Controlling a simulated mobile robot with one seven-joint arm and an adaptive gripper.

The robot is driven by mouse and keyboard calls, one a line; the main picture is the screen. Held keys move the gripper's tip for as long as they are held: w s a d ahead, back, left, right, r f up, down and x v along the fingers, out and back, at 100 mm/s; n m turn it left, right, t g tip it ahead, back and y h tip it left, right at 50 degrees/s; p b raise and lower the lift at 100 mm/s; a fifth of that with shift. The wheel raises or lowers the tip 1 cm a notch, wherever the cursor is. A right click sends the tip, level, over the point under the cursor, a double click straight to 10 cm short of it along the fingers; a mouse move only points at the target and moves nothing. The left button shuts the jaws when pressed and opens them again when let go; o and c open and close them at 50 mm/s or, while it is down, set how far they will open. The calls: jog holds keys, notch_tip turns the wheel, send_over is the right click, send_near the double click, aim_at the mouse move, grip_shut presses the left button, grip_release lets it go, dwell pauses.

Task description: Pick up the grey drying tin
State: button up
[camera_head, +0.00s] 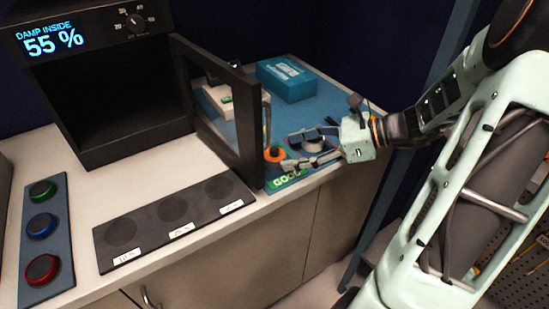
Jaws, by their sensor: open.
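A small greyish round object (303,137), which looks like the grey drying tin, sits on the blue mat (335,101) at the right end of the counter. My gripper (303,151) is open and reaches in from the right, low over the mat. One finger lies close to the tin and the other is nearer the counter's front edge. I cannot tell whether a finger touches the tin. The fingers partly hide the tin and a red patch beside it.
An open cabinet door (254,130) stands just left of the gripper. A blue box (287,79) lies behind. An orange ring (274,154) and a green label (286,179) are near the door. A black three-spot plate (174,212) and a panel of coloured discs (42,226) lie left.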

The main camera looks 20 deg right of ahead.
aim_at(279, 153)
jog(key=b+x, duration=0.1)
jog(key=x, duration=0.4)
jog(key=shift+w+a+f, duration=0.1)
jog(key=shift+a, duration=0.3)
jog(key=shift+c, duration=0.2)
jog(key=c, duration=1.3)
